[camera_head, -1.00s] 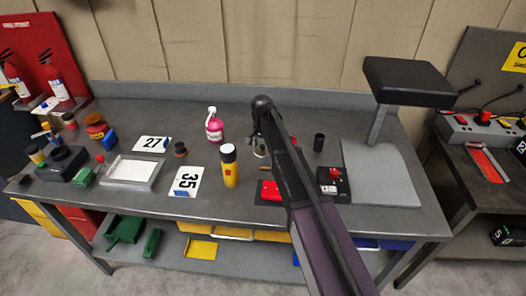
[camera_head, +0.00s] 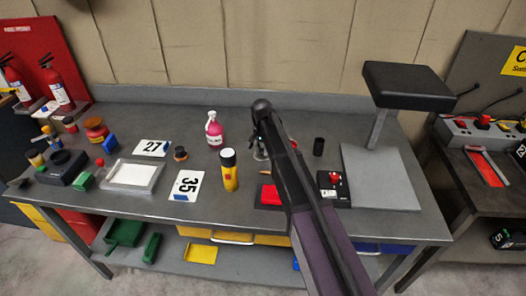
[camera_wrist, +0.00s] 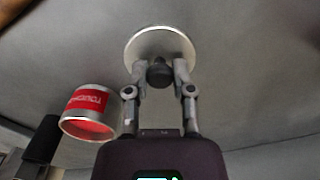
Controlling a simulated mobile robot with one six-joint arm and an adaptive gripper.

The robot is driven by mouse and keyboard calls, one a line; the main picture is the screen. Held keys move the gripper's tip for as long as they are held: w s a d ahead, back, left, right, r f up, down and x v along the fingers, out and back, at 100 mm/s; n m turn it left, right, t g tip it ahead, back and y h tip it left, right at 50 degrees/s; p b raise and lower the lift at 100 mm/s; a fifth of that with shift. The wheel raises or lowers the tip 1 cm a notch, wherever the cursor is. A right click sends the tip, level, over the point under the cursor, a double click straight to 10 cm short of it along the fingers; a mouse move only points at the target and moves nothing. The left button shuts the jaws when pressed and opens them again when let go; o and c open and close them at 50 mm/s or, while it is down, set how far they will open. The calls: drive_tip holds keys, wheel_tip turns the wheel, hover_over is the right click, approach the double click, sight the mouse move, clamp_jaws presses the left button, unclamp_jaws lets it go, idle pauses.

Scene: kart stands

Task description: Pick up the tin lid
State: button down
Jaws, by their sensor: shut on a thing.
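The tin lid is a round silver disc (camera_wrist: 134,45) with a dark knob in the middle, seen in the wrist view. My gripper (camera_wrist: 160,74) has its two fingers closed on that knob. I cannot tell whether the lid touches the bench or hangs just above it. In the head view my arm mostly hides the tin.
The grey bench (camera_head: 255,112) also bears a pink bottle (camera_head: 214,132), a yellow black-capped can (camera_head: 229,172), number cards (camera_head: 186,185) and a small black cylinder (camera_head: 319,146). A black seat on a post (camera_head: 408,86) stands at the right. Bare bench lies behind the lid.

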drive_tip(key=shift+r+p, duration=1.35)
drive_tip(key=shift+r, duration=0.1)
drive_tip(key=s+d, duration=0.1)
drive_tip(key=s, duration=0.4)
drive_tip(key=s+d+r+p, duration=0.1)
drive_tip(key=s, duration=0.4)
drive_tip(key=s+d+r+p, duration=0.1)
drive_tip(key=s, duration=0.4)
drive_tip(key=shift+s+d, duration=0.3)
drive_tip(key=shift+s, duration=0.15)
